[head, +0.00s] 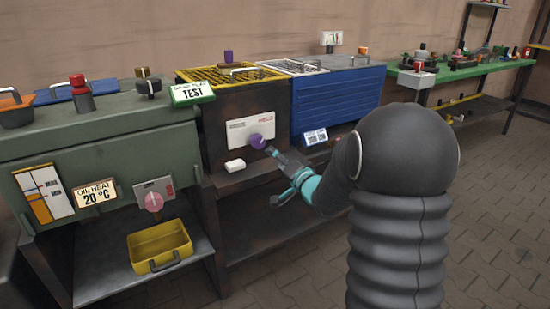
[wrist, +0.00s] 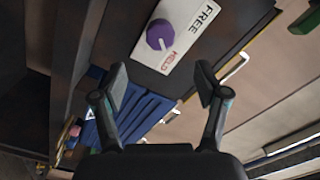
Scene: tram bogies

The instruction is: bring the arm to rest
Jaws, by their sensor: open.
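My arm reaches from the lower right of the head view toward the middle machine. My gripper (head: 278,174) is near the purple knob (head: 258,142) on a white plate (head: 238,131). In the wrist view my gripper (wrist: 160,85) is open, with its two fingers apart and nothing between them. The knob (wrist: 160,34) shows beyond the fingertips, clear of them, on the plate (wrist: 190,36) marked FREE and HELD. The knob's pointer is hard to read.
A green machine (head: 100,150) stands at the left, with a yellow tray (head: 150,243) on its shelf. A blue unit (head: 335,100) stands right of the middle machine. A green-topped bench (head: 465,70) is at the back right. Open paved floor (head: 490,190) lies at the right.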

